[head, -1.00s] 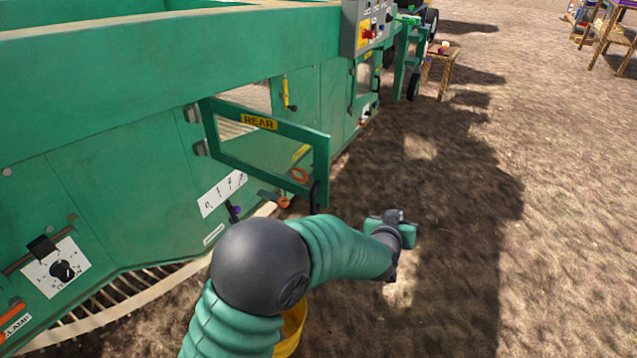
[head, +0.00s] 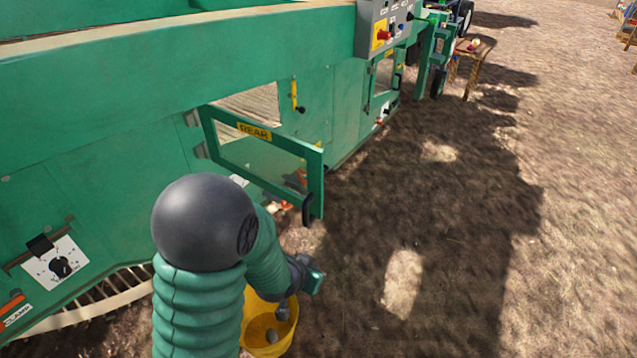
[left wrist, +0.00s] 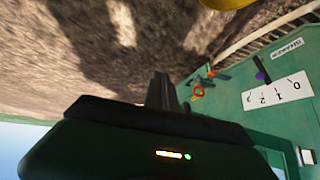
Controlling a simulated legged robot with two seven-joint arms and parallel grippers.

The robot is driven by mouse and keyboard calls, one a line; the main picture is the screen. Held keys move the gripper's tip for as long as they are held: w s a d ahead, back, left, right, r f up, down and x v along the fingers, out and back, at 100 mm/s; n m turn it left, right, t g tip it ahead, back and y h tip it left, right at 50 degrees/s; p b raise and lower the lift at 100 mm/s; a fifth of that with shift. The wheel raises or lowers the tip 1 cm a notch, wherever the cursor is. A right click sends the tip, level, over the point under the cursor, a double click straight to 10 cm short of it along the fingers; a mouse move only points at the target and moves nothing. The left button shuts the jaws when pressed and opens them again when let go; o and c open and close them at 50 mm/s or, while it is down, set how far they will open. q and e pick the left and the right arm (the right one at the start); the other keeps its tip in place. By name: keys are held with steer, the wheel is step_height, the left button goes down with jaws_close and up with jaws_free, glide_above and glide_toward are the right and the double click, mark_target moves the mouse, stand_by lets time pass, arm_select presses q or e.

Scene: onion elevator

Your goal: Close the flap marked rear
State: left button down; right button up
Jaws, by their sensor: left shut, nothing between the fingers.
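The green framed flap (head: 316,178) with the yellow REAR label (head: 255,131) stands open in the head view, swung out from the machine's side on hinges at its left end. A black handle (head: 308,210) sits at the low corner of its free end. My left gripper (head: 284,310) is low and nearer than the flap, over the yellow bucket, apart from the flap and handle. Its fingers (left wrist: 160,90) are shut and empty in the left wrist view, pointing at the ground. My arm's dark elbow covers part of the machine's side. My right gripper is not in view.
The long green machine (head: 100,160) fills the left. A yellow bucket (head: 270,345) stands below my left gripper; it also shows in the left wrist view (left wrist: 225,3). A control box (head: 385,27) and wooden stool (head: 475,45) are farther back. Bare ground lies open right.

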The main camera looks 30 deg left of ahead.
arm_select(q)
steer(key=w+a+t+p, duration=0.2)
steer(key=w+a, duration=0.1)
steer(key=t+p, duration=0.7)
steer(key=t, duration=0.1)
glide_toward(314, 187)
steer(key=shift+n, duration=0.4)
steer(key=w, duration=0.2)
steer(key=w+b, duration=0.1)
steer(key=w, duration=0.1)
steer(key=w+b, duration=0.1)
steer(key=w, duration=0.1)
steer(key=shift+w+a, duration=0.15)
steer(key=shift+a, duration=0.2)
steer(key=shift+w, duration=0.35)
